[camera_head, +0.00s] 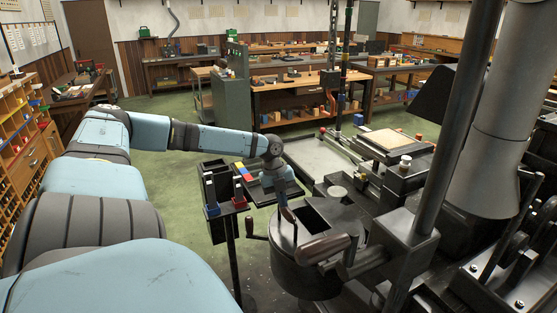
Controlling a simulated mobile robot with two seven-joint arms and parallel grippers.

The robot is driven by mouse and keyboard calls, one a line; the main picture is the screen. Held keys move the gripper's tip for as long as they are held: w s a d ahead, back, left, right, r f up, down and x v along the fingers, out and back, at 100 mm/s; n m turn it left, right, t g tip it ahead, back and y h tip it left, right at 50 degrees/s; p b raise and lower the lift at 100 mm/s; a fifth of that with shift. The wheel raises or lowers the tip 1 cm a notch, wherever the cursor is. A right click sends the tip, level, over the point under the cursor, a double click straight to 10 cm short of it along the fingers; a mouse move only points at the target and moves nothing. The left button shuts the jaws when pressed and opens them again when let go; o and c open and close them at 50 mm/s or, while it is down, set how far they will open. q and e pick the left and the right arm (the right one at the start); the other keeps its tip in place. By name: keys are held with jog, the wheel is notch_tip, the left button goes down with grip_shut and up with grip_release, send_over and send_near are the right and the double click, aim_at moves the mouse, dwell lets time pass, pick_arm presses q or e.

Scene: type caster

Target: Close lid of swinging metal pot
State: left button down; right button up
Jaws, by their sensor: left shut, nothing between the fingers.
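The dark round metal pot (296,268) of the caster is right of the lower middle, with a dark opening in its top. A small knob or lever (251,228) sticks out at its left, and a brown wooden handle (322,249) crosses in front of it. I cannot clearly make out the lid against the dark metal. My left gripper (288,214) points down at the pot's far left rim, its fingers shut with nothing between them. I cannot tell whether the fingertips touch the metal. My right gripper is not in view.
A stand with small dark bins (222,192) is left of the pot. Caster parts and a thick grey pipe (494,120) crowd the right. A flat grey table (318,158) lies behind. Green floor (160,180) is open at the left; workbenches stand at the back.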

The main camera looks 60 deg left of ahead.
pick_arm(q)
jog(key=p+v, duration=0.3)
jog(key=v, duration=1)
jog(key=shift+r+p, duration=0.3)
jog(key=shift+p, duration=0.1)
jog(key=shift+s+f, duration=0.1)
jog(key=shift+s, duration=0.05)
